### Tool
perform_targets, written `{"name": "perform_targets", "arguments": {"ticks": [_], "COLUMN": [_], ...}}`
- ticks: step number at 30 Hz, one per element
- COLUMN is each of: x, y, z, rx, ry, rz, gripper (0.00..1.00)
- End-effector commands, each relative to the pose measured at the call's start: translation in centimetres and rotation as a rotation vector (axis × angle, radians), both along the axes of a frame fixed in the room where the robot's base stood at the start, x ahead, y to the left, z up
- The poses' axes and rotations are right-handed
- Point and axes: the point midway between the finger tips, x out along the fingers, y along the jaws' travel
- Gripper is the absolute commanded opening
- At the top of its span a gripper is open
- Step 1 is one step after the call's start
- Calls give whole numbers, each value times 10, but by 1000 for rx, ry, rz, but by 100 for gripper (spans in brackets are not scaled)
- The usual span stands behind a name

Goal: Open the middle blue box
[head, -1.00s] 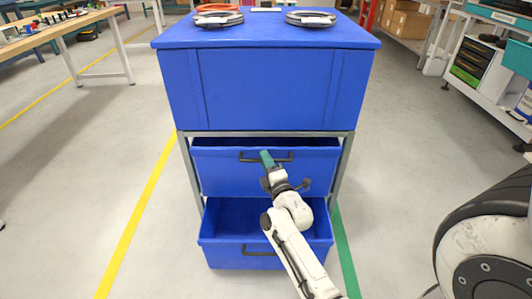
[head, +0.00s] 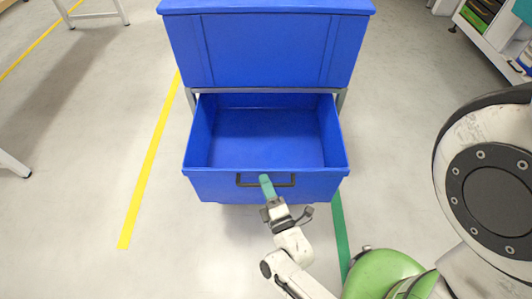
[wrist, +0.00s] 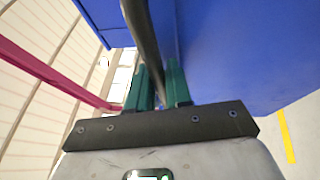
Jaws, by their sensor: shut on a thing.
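The middle blue box (head: 203,184) is a drawer pulled far out of the blue cabinet (head: 265,45), and its empty inside shows from above. Its dark handle (head: 245,184) is on the front face. My gripper (head: 267,183) is at the middle of that handle. In the wrist view, the green fingers of my gripper (wrist: 160,88) are shut on the handle bar (wrist: 141,30), which runs between them. The lower box is hidden beneath the middle one.
The floor in front and to the left is clear, with a yellow line (head: 150,165) on the left and a green line (head: 340,240) on the right. A shelf unit (head: 500,40) stands at the upper right.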

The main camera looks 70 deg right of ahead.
Motion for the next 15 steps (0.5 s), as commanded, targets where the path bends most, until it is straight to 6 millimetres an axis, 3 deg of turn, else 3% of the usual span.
{"name": "perform_targets", "arguments": {"ticks": [1,6,15], "x": [-6,-19,-29], "y": [14,46,72], "z": [0,-1,-1], "rx": [4,2,1], "ry": [3,1,1], "rz": [1,1,1], "gripper": [0,0,0]}}
